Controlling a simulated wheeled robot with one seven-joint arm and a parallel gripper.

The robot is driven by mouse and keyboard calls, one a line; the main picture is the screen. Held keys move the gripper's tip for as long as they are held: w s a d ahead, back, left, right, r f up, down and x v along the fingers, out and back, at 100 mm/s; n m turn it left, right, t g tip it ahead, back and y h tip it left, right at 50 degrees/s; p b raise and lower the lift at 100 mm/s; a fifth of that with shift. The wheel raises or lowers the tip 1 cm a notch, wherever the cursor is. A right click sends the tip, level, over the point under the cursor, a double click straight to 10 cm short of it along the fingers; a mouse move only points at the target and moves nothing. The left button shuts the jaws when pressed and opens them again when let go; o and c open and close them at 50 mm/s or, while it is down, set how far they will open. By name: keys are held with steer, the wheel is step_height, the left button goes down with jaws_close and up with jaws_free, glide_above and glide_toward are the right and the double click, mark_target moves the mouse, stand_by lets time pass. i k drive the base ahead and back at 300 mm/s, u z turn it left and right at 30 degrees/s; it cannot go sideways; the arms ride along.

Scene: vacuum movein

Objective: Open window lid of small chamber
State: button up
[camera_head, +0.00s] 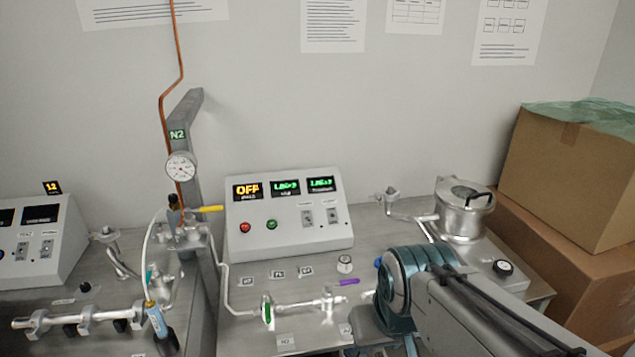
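The small chamber (462,222) is a shiny metal cylinder at the right end of the bench, with a pipe joining it on its left. Its round lid (449,188) lies on top and looks shut, with a dark handle or window edge across it. My arm (450,297), grey with a teal joint, reaches in from the lower right, in front of and below the chamber. My gripper's fingers do not show; the arm bends down out of the picture at the bottom. I cannot tell how the lid is hinged.
A control box (290,240) with an OFF display stands mid-bench. A pipe with a purple-handled valve (343,282) runs in front. A gauge (181,167) and copper pipe rise at left. Cardboard boxes (570,180) stand close right of the chamber.

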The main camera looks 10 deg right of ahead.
mark_target(487, 200)
steer(key=k, duration=1.3)
steer(key=z, duration=0.55)
steer(key=i, duration=0.55)
steer(key=z, duration=0.45)
steer(key=i, duration=1.3)
steer(key=u, duration=0.75)
